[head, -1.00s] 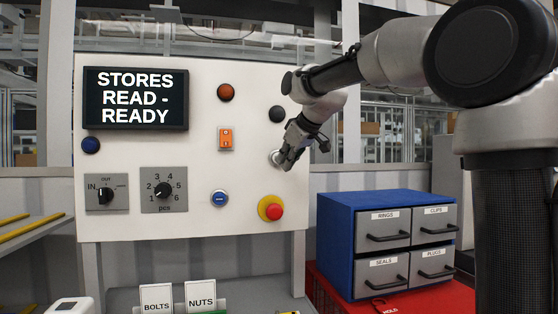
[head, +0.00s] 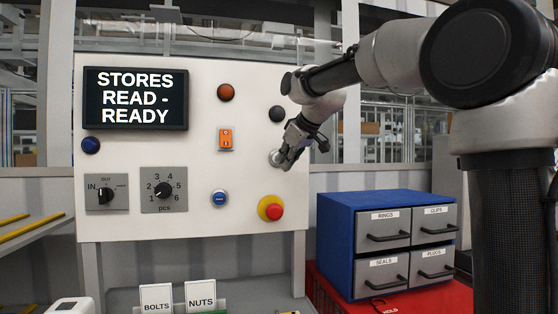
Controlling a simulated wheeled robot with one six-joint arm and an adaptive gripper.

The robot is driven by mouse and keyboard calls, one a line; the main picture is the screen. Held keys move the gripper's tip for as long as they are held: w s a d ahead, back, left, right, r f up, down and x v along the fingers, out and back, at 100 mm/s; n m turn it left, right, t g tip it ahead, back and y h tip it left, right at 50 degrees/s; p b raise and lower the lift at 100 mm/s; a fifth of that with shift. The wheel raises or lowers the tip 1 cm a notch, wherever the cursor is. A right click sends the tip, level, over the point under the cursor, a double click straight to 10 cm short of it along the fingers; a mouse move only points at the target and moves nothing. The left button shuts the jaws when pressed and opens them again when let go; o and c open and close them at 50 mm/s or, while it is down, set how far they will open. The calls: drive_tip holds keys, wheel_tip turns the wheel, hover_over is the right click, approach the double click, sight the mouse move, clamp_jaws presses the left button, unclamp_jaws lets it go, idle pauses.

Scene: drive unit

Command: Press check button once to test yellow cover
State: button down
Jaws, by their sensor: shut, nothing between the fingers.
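A white upright panel (head: 125,222) carries a screen (head: 136,98) reading "STORES READ - READY". My gripper (head: 283,163) is shut and empty at the panel's right side. Its tips are at a round pale button (head: 274,157), which they partly hide. I cannot tell whether the tips touch or press it. No label for a check button is readable. Other controls are a blue button (head: 219,198), an orange switch (head: 226,139), a red button on a yellow base (head: 271,208), a selector (head: 105,196) and a numbered knob (head: 163,190). No yellow cover is identifiable.
A blue cabinet (head: 335,245) with labelled drawers stands on a red surface (head: 408,304) at the right. Bins marked BOLTS (head: 157,299) and NUTS (head: 201,296) are below the panel. A shelf with yellow strips (head: 30,233) is at the left.

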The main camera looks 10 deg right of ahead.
drive_tip(key=shift+w, duration=0.2)
drive_tip(key=shift+w, duration=0.45)
idle(0.6)
drive_tip(key=shift+s, duration=0.9)
drive_tip(key=shift+s, duration=0.1)
drive_tip(key=s, duration=0.5)
drive_tip(key=shift+s, duration=0.4)
idle(0.4)
